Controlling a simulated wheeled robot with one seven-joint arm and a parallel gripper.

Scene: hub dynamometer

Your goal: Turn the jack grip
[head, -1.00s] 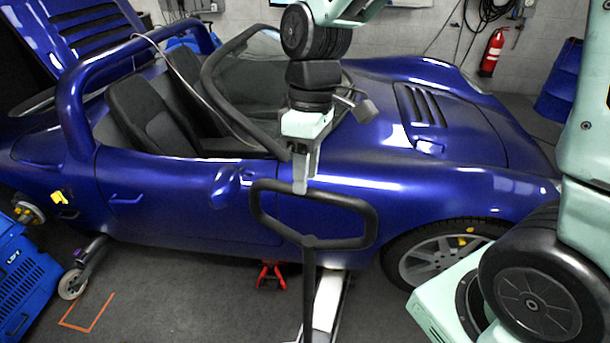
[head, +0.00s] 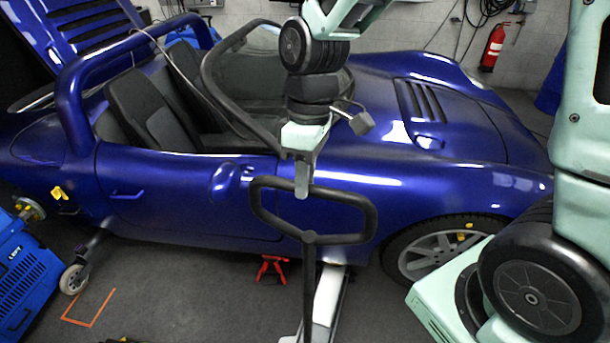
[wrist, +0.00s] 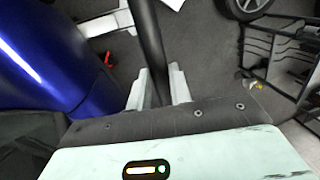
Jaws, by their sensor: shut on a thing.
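The jack grip (head: 340,239) is a black closed loop at the top of a dark jack handle (head: 311,285), in front of the blue car's side. My gripper (head: 302,188) comes down from above onto the top bar of the loop and is shut on it. In the wrist view a dark bar (wrist: 149,45) runs between the two pale fingers of my gripper (wrist: 157,90). The exact finger contact is partly hidden. The pale jack body (head: 328,300) lies on the floor below, reaching toward the car.
The blue car (head: 170,205) stands close behind the grip. A red jack stand (head: 271,269) is under its side. A blue machine (head: 25,280) stands at the left. In the wrist view a black rack (wrist: 275,55) is at the right. Grey floor between is open.

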